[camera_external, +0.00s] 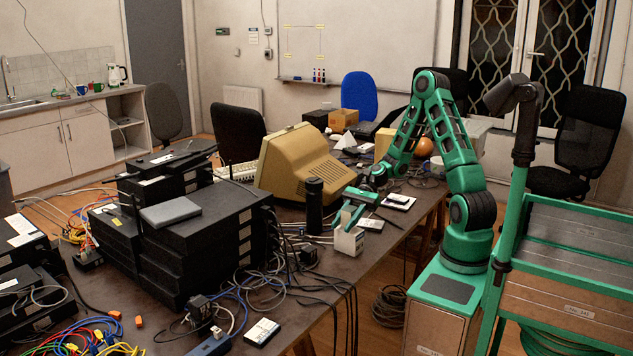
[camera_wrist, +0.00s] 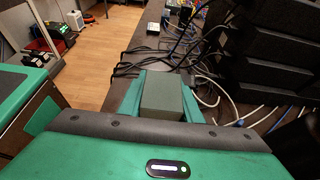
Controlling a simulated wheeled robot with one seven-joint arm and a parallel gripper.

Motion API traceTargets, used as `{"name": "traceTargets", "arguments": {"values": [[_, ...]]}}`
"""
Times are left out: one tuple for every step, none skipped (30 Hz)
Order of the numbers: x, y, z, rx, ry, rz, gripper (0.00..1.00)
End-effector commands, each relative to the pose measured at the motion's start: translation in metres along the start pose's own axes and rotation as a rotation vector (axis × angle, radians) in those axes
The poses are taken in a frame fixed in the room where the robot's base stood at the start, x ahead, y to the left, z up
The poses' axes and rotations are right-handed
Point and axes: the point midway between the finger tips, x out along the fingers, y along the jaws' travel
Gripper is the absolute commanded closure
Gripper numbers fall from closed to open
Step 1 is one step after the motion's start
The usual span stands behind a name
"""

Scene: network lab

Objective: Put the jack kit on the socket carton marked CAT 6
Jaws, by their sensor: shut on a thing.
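My gripper (camera_external: 349,222) is over the table's near right part, pointing down. It is shut on a small plain box, pale in the external view (camera_external: 348,243) and grey-green between the green fingers in the wrist view (camera_wrist: 163,97). The box looks upright; I cannot read a label on it, so I cannot confirm that it is the jack kit. A small brown carton (camera_external: 343,119) and a yellowish box (camera_external: 384,143) stand towards the table's far end. No CAT 6 marking is readable on either.
Stacked black network devices (camera_external: 205,235) and a beige monitor (camera_external: 305,165) fill the table's left and middle. A black cylinder (camera_external: 314,205) stands just left of my gripper. Loose cables (camera_external: 270,285) lie in front. A white-topped small box (camera_external: 262,332) lies near the front edge.

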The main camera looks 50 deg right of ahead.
Motion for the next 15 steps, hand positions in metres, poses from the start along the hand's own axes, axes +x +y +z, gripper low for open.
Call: {"name": "traceTargets", "arguments": {"values": [[0.003, 0.000, -0.006, 0.003, -0.003, 0.002, 0.93], [0.004, 0.001, -0.009, 0.003, -0.003, 0.002, 0.93], [0.006, 0.000, -0.012, 0.001, -0.001, 0.002, 0.93], [0.006, 0.000, -0.014, 0.000, -0.001, 0.001, 0.93], [0.006, 0.000, -0.014, 0.000, 0.000, 0.001, 0.93], [0.007, 0.000, -0.015, -0.001, 0.000, 0.001, 0.93], [0.006, 0.000, -0.014, -0.001, 0.000, 0.000, 0.93], [0.006, 0.000, -0.014, -0.001, 0.000, 0.000, 0.93], [0.006, 0.000, -0.014, -0.001, 0.000, 0.000, 0.93], [0.006, 0.000, -0.014, -0.001, 0.000, 0.000, 0.93], [0.006, 0.000, -0.014, -0.001, 0.000, 0.000, 0.93], [0.006, 0.000, -0.015, -0.001, 0.000, 0.000, 0.93], [0.007, 0.000, -0.015, 0.000, 0.000, 0.000, 0.93], [0.007, 0.000, -0.016, 0.000, -0.001, 0.000, 0.93], [0.007, 0.000, -0.016, 0.000, 0.000, 0.000, 0.64]]}}
